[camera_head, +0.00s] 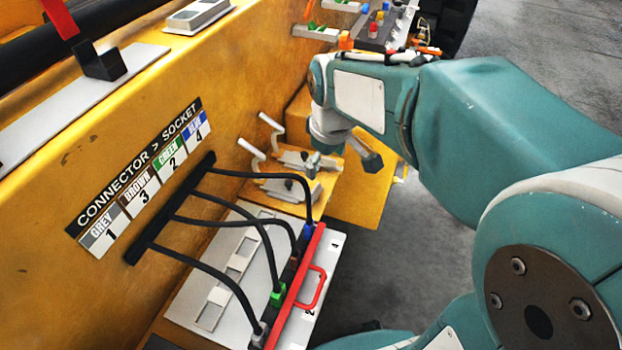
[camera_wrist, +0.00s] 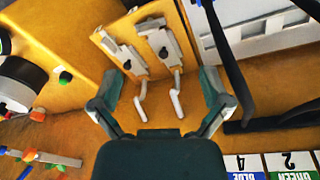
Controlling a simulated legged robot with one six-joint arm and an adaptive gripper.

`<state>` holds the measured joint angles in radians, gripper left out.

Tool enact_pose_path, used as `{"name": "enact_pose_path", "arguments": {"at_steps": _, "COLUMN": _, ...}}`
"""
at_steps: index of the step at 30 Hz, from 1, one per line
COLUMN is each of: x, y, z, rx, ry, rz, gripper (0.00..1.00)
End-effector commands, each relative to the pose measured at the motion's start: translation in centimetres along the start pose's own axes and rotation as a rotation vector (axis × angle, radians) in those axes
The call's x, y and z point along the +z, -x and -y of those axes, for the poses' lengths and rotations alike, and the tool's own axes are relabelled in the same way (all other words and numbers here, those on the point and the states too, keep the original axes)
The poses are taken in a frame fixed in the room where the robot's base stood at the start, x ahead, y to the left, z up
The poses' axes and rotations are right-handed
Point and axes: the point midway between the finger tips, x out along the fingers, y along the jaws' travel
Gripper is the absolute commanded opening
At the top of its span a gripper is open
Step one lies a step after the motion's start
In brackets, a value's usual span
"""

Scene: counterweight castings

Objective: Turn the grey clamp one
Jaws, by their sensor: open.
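Two pale grey toggle clamps sit side by side on a yellow ledge. In the head view, the farther clamp (camera_head: 297,158) and the nearer clamp (camera_head: 285,190) have their handles raised and leaning toward the yellow wall. I cannot tell which one the task means. In the wrist view, the left clamp (camera_wrist: 122,52) and right clamp (camera_wrist: 162,45) have bent light handles reaching down between my fingers. My gripper (camera_head: 343,163) is open and empty above and beside the clamps. It also shows in the wrist view (camera_wrist: 160,88), its fingers spread either side of both handles, without visible contact.
Black cables (camera_head: 250,175) run from the wall to coloured connectors near a red handle (camera_head: 305,290). A label board (camera_head: 140,180) is on the yellow wall (camera_head: 60,140). A box with coloured knobs (camera_head: 375,28) stands farther back. Grey floor is clear at right.

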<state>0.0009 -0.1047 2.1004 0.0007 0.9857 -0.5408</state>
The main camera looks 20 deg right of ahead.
Motion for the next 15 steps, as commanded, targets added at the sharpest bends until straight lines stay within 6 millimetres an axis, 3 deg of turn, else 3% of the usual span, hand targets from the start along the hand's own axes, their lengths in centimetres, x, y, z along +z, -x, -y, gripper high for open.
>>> {"name": "enact_pose_path", "arguments": {"at_steps": 9, "x": -4.0, "y": -5.6, "z": -2.4, "rx": -0.080, "ry": 0.210, "rz": 0.106, "gripper": 0.97}}
{"name": "enact_pose_path", "arguments": {"at_steps": 15, "x": -4.7, "y": -7.0, "z": -2.8, "rx": -0.099, "ry": 0.262, "rz": 0.126, "gripper": 0.97}}
